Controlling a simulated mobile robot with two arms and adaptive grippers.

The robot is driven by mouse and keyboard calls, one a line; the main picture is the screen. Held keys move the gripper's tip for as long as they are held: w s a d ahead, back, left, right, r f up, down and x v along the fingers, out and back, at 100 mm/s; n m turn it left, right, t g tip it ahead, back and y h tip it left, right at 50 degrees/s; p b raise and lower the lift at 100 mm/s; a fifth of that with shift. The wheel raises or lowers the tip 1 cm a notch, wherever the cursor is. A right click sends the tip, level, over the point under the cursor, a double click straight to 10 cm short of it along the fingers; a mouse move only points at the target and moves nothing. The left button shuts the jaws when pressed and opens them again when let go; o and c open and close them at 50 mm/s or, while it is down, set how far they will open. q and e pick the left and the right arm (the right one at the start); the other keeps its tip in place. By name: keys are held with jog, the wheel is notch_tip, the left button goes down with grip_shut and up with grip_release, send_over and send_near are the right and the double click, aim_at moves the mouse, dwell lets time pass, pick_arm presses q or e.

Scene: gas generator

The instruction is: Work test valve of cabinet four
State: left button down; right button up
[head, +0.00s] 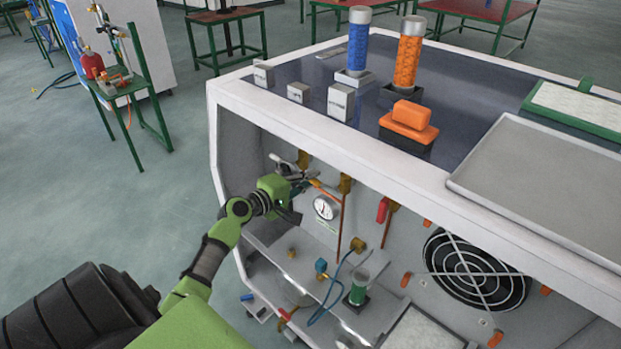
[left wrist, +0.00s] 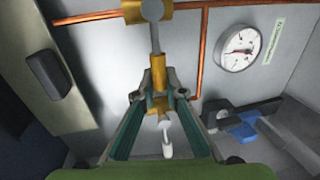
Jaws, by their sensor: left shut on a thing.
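A white cabinet (head: 330,120) with an open front fills the right of the head view. Inside its left part is a brass valve (left wrist: 158,72) on copper piping, close to the side wall. My left gripper (head: 298,190) reaches into the open front. In the left wrist view, my left gripper (left wrist: 160,98) has its two fingers closed around the brass valve's lower stem. A small pale lever or stem end (left wrist: 167,140) hangs between the fingers. In the head view the gripper hides most of the valve. My right gripper is not in view.
A pressure gauge (head: 325,208) sits right of the gripper. A red-handled valve (head: 382,210) and a round fan grille (head: 477,268) are farther right. Below is a shelf (head: 300,272) with fittings and a blue hose (head: 325,305).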

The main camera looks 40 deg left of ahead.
pick_arm(q)
jog(key=shift+f, duration=0.15)
dwell(0.4)
jog(key=c, duration=2.1)
grip_release()
jog(key=v, duration=1.2)
